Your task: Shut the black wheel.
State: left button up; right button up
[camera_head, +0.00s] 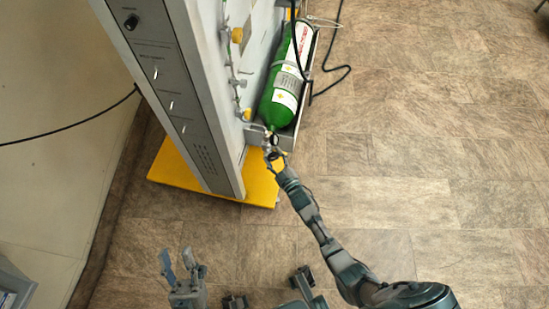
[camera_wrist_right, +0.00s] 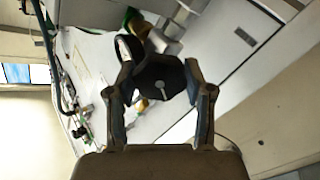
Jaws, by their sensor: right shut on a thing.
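The black wheel (camera_wrist_right: 157,82) is a dark lobed knob with a pale centre, seen close up in the right wrist view. In the head view it is small and partly hidden at the near end of the green cylinder (camera_head: 283,98). My right gripper (camera_head: 275,157) reaches the wheel, and its two fingers are shut on opposite sides of it. My left gripper (camera_head: 180,264) is low in the head view, away from the wheel, with its fingers apart and nothing between them.
The cylinder lies strapped in a grey holder beside the tall trainer panel (camera_head: 178,90), which stands on a yellow base (camera_head: 170,172). Valves and fittings (camera_head: 237,83) line the panel's side. A black hose (camera_head: 337,72) loops by the cylinder. The floor at right is clear.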

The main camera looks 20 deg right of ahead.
jog(key=m, duration=0.2)
jog(key=m+p, duration=0.1)
jog(key=m, duration=0.1)
jog(key=shift+s+d+f+m, duration=0.1)
jog(key=shift+d+f+m, duration=0.1)
jog(key=shift+f+m, duration=0.15)
pick_arm(q)
jog(key=shift+w+d+f+m+g, duration=0.25)
jog(key=shift+w+f+g, duration=0.35)
jog(key=shift+w+g, duration=0.15)
jog(key=shift+w+d+f+m+g, duration=0.1)
jog(key=shift+w+f+m+g, duration=0.15)
jog(key=shift+w+f+g, duration=0.4)
pick_arm(e)
jog(key=shift+a+f+m, duration=0.1)
jog(key=shift+f+m, duration=0.05)
jog(key=shift+m, duration=2.1)
pick_arm(q)
jog(key=shift+w, duration=0.1)
pick_arm(e)
jog(key=shift+s+a, duration=0.1)
jog(key=o, duration=1.2)
jog(key=shift+c, duration=0.2)
pick_arm(q)
jog(key=shift+w, duration=0.1)
jog(key=shift+d, duration=0.1)
pick_arm(e)
jog(key=shift+r, duration=0.2)
